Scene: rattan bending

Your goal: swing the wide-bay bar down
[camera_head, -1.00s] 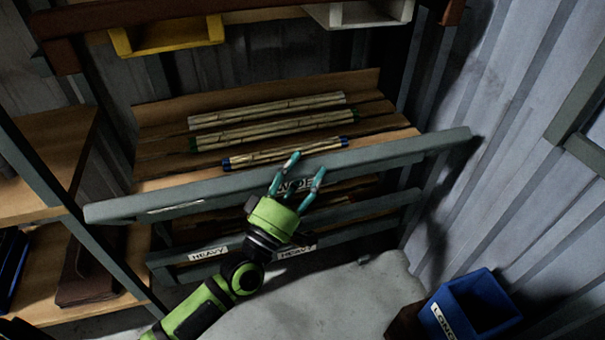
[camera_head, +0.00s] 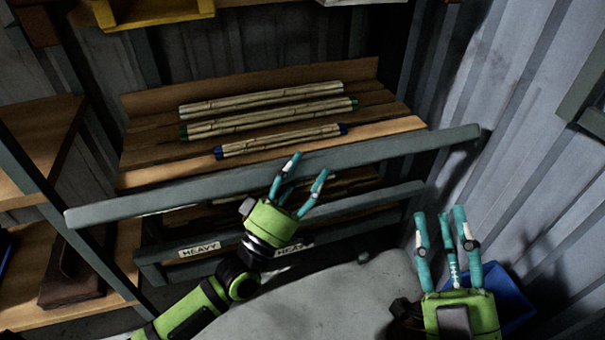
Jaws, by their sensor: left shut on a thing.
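The wide-bay bar (camera_head: 160,193) is a long grey-green rail across the front of the shelf bay, its left end lower in the picture than its right. My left gripper (camera_head: 305,175) is shut on the bar, a little right of its middle. Its green body hangs below the bar and hides a part of the lower rails. The bar's label does not show. My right gripper (camera_head: 442,215) is at the lower right, fingers pointing up and apart. It is empty and clear of the bar.
Behind the bar, rattan bundles (camera_head: 262,98) lie on the wooden shelf (camera_head: 380,129). A lower rail (camera_head: 395,196) and "HEAVY" labels (camera_head: 199,249) sit below. A blue bin (camera_head: 508,297) stands behind my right gripper, near the corrugated wall (camera_head: 520,150). Another shelf (camera_head: 40,140) is at left.

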